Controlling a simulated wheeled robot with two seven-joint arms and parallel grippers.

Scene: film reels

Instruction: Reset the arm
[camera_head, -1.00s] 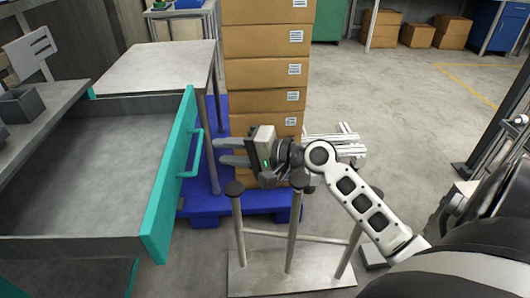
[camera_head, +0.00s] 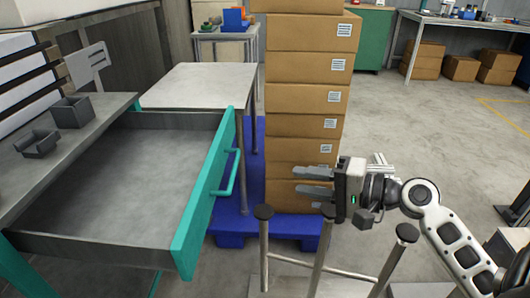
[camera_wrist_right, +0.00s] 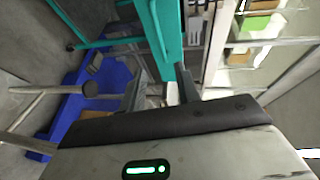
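My right gripper (camera_head: 312,182) is in the head view, in front of the lower boxes of the cardboard stack. Its two grey fingers point left and stand apart with nothing visible between them. In the right wrist view the fingers (camera_wrist_right: 160,92) also stand apart, with the teal drawer front behind them. The open drawer (camera_head: 110,185) with its teal front and handle (camera_head: 229,172) is to the left, apart from the fingers. My left gripper is not in view.
A metal stand with upright posts (camera_head: 264,245) is below my right gripper. A stack of boxes (camera_head: 300,97) stands on a blue pallet (camera_head: 285,226). A grey table (camera_head: 195,86) is behind the drawer. Small grey bins (camera_head: 72,111) sit on the left bench. Open floor lies to the right.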

